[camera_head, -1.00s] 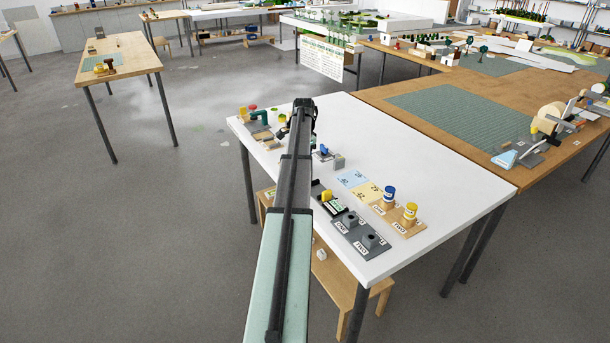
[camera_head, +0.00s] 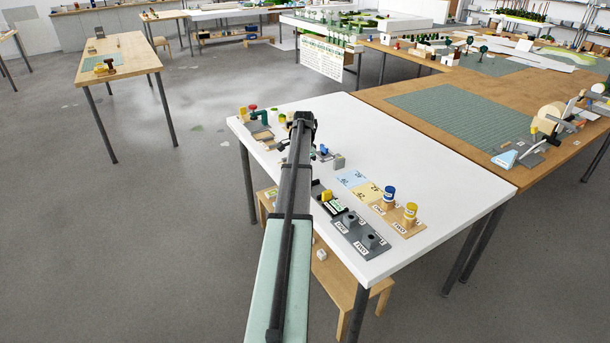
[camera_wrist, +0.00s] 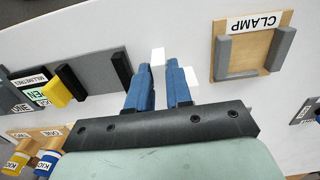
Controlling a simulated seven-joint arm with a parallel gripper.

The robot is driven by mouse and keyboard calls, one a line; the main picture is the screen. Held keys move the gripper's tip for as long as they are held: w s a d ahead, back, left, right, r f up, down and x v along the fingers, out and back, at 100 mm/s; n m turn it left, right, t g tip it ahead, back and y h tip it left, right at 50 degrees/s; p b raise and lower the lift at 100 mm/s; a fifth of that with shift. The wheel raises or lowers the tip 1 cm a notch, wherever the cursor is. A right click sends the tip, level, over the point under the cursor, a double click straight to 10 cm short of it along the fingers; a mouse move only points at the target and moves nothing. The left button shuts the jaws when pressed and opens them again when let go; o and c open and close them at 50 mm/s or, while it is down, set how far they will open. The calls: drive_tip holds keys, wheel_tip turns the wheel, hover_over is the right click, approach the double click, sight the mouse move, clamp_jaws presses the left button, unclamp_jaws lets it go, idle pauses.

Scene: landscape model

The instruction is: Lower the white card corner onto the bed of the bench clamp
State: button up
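In the wrist view my gripper (camera_wrist: 159,88) has two blue fingers closed on a white piece, the white card corner (camera_wrist: 158,60). A second white patch shows beside the right fingertip; it looks like part of the same piece. The bench clamp (camera_wrist: 247,66) is a wooden bed with grey jaws and a CLAMP label, at the upper right of the wrist view. The card corner is left of the clamp in that picture and apart from it; its height above the table cannot be told. In the head view my arm hides the fingers and the card corner.
On the white table (camera_head: 390,140), a black stand with a yellow block (camera_wrist: 62,85) lies left of my gripper in the wrist view. Yellow and blue weights (camera_head: 389,194) stand on a wooden board. A red-and-green tool (camera_head: 258,114) is at the far left corner. The table's right part is clear.

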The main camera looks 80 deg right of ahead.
clamp_jaws()
drive_tip(key=shift+r, duration=0.1)
drive_tip(key=shift+r, duration=2.65)
drive_tip(key=shift+d, duration=0.1)
drive_tip(key=w+d, duration=0.6)
drive_tip(key=shift+w+d+f, duration=0.2)
drive_tip(key=shift+w+f, duration=0.1)
drive_tip(key=shift+f, duration=0.1)
drive_tip(key=shift+w+d+f, duration=0.1)
drive_tip(key=shift+w, duration=0.15)
drive_tip(key=shift+f, duration=0.15)
